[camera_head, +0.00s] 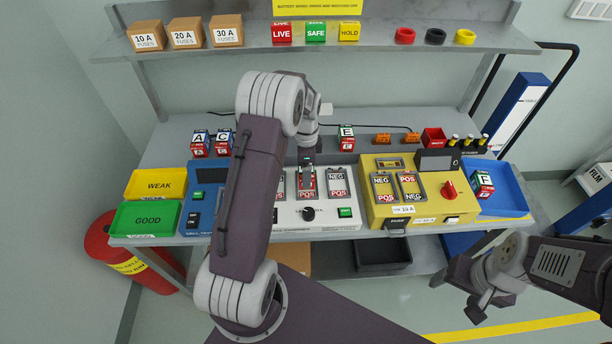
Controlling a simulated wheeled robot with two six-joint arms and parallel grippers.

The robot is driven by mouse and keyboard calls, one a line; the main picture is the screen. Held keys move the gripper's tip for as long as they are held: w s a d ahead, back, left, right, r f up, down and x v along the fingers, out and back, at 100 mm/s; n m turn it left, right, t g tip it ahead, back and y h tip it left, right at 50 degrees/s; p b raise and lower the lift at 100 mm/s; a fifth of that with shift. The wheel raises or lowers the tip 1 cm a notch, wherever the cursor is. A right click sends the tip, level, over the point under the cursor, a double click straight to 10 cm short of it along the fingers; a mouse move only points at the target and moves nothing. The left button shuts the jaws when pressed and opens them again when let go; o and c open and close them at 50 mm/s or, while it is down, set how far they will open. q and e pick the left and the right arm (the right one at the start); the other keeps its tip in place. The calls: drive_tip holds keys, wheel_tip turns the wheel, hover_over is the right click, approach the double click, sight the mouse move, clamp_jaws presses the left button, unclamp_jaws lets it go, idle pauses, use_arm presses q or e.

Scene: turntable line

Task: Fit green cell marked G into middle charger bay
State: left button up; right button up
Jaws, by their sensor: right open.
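The white charger (318,213) stands at the middle of the bench, with a row of bays marked POS. Its right bay (337,183) looks empty; its left bay is partly behind my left arm. Its middle bay (307,194) lies directly below my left gripper (307,164), which points down there. The fingers are too small and covered to tell whether they are shut. I cannot make out a green cell marked G; a small green spot shows at this gripper. My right gripper (470,291) is open and empty, low at the right, in front of the bench.
Cells marked A (200,143), C (223,142) and E (346,138) stand at the back. A blue tray (512,203) at right holds another cell (482,184). A yellow unit (376,215) adjoins the charger. WEAK (155,198) and GOOD (130,229) trays are at left.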

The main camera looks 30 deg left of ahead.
use_arm(q)
drive_tip(key=f, duration=0.4)
drive_tip(key=shift+w+f, duration=0.1)
drive_tip(key=shift+w, duration=0.1)
drive_tip(key=shift+f, duration=0.1)
drive_tip(key=o, duration=2)
